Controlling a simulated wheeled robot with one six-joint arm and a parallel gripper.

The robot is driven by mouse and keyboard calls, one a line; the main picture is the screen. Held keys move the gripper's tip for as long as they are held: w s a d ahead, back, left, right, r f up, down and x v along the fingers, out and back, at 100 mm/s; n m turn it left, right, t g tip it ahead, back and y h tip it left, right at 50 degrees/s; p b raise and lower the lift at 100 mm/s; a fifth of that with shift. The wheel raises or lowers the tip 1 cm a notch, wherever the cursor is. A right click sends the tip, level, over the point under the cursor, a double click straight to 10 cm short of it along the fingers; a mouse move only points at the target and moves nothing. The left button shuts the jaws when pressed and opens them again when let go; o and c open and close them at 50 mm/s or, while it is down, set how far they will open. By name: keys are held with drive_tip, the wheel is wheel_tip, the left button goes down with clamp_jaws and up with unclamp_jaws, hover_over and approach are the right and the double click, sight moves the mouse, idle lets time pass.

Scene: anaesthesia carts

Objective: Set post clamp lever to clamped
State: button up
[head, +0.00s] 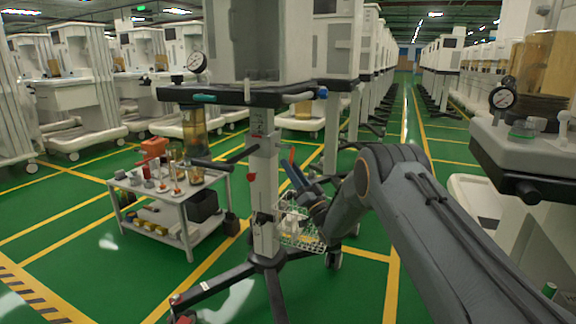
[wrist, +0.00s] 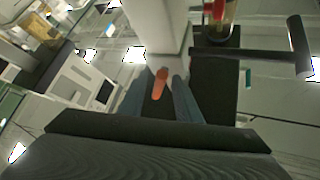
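The post (head: 265,190) is a pale upright column under the cart's body, and it also shows in the wrist view (wrist: 157,25). A small orange-red lever (wrist: 160,84), which looks like the post clamp lever, stands out from a dark part at the post. It also shows as a red tip in the head view (head: 292,156). My gripper (head: 291,168) is at the right side of the post. Its two blue-grey fingers in the wrist view (wrist: 157,88) are apart, with the lever between them and a visible gap on each side. I cannot tell the depth between lever and fingers.
A wire basket (head: 302,236) hangs low on the post. A small trolley (head: 190,235) with bottles stands at left. Another cart (head: 520,150) is at right. Green floor is open behind.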

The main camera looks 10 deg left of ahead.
drive_tip(key=s+d+f+p, duration=0.2)
drive_tip(key=s+d+p, duration=0.2)
drive_tip(key=s+d, duration=0.5)
drive_tip(key=shift+s+d, duration=0.4)
drive_tip(key=shift+d, duration=0.75)
